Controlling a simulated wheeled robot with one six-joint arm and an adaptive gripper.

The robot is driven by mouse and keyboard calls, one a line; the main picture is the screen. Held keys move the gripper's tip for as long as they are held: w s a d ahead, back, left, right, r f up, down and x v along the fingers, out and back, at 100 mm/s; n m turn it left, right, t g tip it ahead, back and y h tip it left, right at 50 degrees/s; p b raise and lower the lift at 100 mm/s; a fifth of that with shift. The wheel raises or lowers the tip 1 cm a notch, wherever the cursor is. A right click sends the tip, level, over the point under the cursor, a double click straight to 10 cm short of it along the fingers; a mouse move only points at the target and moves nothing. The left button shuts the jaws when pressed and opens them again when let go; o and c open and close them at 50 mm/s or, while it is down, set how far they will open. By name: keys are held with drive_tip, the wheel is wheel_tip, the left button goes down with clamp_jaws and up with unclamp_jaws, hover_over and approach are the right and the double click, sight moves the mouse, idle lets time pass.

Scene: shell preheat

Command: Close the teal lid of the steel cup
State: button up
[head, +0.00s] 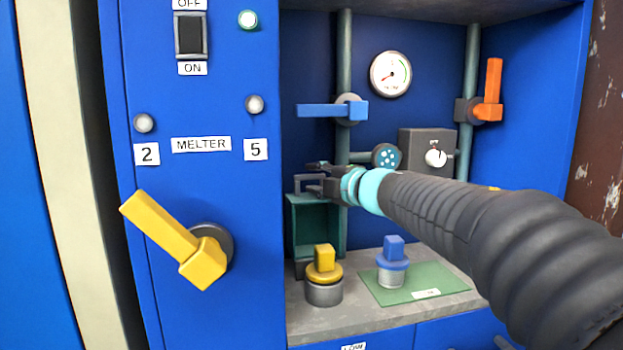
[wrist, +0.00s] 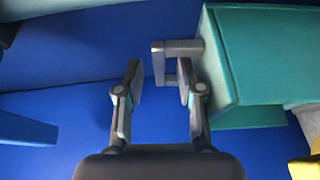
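The teal lid (head: 315,222) looks like a hollow teal box standing upright, its open side toward the head camera. A grey bracket handle (wrist: 178,48) juts from its side in the wrist view, where the lid (wrist: 265,60) fills the upper right. A small part of a grey steel body (head: 301,268), perhaps the cup, shows under the lid, mostly hidden behind a yellow-topped piece. My gripper (wrist: 162,95) is open, with a clear gap between its fingers. Its right finger overlaps the handle; I cannot tell if they touch. In the head view my gripper (head: 318,178) is at the lid's top.
A yellow-knobbed steel piece (head: 324,293) stands in front of the lid. A blue-knobbed one (head: 391,277) stands on a green mat (head: 440,283). A blue valve lever (head: 320,110) is above. The melter panel (head: 200,180) with a yellow handle (head: 165,230) is at left.

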drive_tip(key=shift+x, duration=1.3)
drive_tip(key=shift+c, duration=0.2)
clamp_jaws()
